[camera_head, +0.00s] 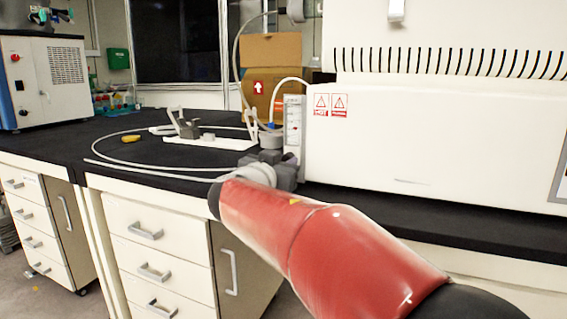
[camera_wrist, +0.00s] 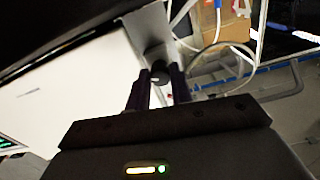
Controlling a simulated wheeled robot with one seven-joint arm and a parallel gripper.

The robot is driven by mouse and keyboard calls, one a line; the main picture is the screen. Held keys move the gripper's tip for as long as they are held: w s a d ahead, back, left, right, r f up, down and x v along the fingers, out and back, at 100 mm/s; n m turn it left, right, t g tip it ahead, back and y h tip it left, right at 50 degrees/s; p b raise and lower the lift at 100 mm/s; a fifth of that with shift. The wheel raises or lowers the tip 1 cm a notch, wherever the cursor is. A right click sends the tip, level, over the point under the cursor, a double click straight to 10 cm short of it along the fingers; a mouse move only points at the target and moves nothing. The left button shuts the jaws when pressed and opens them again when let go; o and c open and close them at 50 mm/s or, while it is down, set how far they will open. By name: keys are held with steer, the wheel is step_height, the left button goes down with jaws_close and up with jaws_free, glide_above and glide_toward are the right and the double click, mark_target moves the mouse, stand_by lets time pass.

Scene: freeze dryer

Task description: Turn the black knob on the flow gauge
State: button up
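The flow gauge (camera_head: 293,118) is a narrow white upright panel at the left end of the large white machine in the head view. In the wrist view its pale body (camera_wrist: 146,30) is seen close up, with the round black knob (camera_wrist: 160,72) at its lower end. My gripper (camera_wrist: 159,80) reaches the knob, with one dark finger on each side of it. The fingers are apart, with a gap visible between them; whether they touch the knob is unclear. In the head view my gripper (camera_head: 283,163) is in front of the gauge's lower part and hides the knob.
The large white machine (camera_head: 440,145) with red warning labels stands right of the gauge. Left of my gripper, a white stand (camera_head: 210,140) and a loose pale tube (camera_head: 140,167) lie on the black bench top (camera_head: 75,143). A cardboard box (camera_head: 268,60) stands behind.

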jaws_close()
